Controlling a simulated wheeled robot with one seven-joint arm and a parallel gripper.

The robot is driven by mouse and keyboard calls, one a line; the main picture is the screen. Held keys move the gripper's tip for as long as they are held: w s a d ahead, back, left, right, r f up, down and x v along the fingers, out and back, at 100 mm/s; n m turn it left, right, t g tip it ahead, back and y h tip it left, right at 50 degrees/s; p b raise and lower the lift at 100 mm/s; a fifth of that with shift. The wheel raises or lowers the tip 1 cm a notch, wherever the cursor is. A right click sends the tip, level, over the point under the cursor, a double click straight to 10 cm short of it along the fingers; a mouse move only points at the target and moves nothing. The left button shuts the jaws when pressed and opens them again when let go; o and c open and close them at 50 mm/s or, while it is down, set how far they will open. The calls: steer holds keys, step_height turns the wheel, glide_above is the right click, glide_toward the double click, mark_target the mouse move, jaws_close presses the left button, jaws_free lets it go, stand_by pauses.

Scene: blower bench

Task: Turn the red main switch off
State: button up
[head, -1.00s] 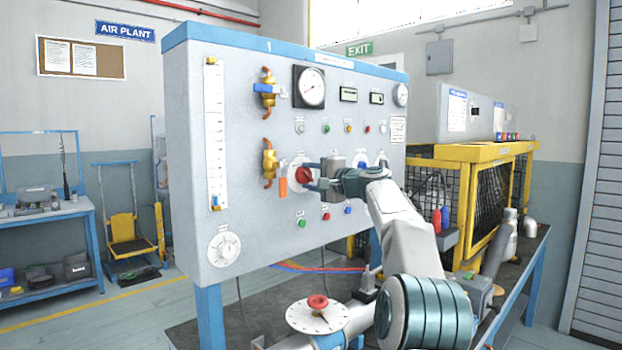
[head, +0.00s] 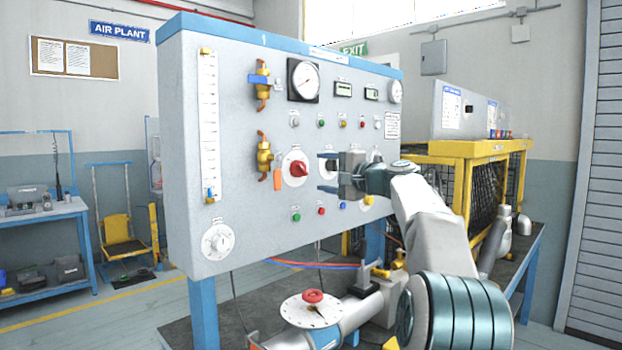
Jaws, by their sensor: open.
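The red main switch (head: 298,169) is a red rotary knob on a pale round plate, set in the grey panel (head: 240,120). Its handle lies roughly level, slightly tilted. An orange tag (head: 278,180) hangs at its left. My gripper (head: 322,172) is open and empty, just right of the switch and apart from it, with its fingers pointing left. The gripper body partly hides other dials behind it on the panel.
Gauges, small buttons and a white dial (head: 218,242) share the panel. Brass valves (head: 264,155) stick out left of the switch. A red-knobbed round dial (head: 313,297) stands on the bench below. A yellow cage (head: 455,152) stands at right.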

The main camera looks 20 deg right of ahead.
steer(key=v, duration=0.6)
steer(key=shift+s+b, duration=0.2)
steer(key=shift+b, duration=0.25)
steer(key=s+a+f+n+g+h+p, duration=0.1)
steer(key=s+a+f+n+g+p, duration=0.25)
steer(key=a+f, duration=0.45)
steer(key=s+a+f+n+g+p, duration=0.2)
steer(key=a+f+g+p, duration=0.15)
steer(key=a, duration=0.85)
steer(key=s+a+f+n+g+h+p, duration=0.1)
steer(key=s+a+f+n+g+p, duration=0.1)
steer(key=s+f, duration=0.3)
steer(key=s+a+f+n+g+h+p, duration=0.2)
steer(key=s+f, duration=0.3)
steer(key=s, duration=0.7)
steer(key=s+a+f+n+g+h+p, duration=0.2)
steer(key=s+f+n+g, duration=0.1)
steer(key=s, duration=0.6)
step_height(320, 180, down, 3)
steer(key=shift+s+r+n, duration=0.2)
steer(key=shift+s+n, duration=0.05)
steer(key=shift+n, duration=0.3)
steer(key=shift+a, duration=0.2)
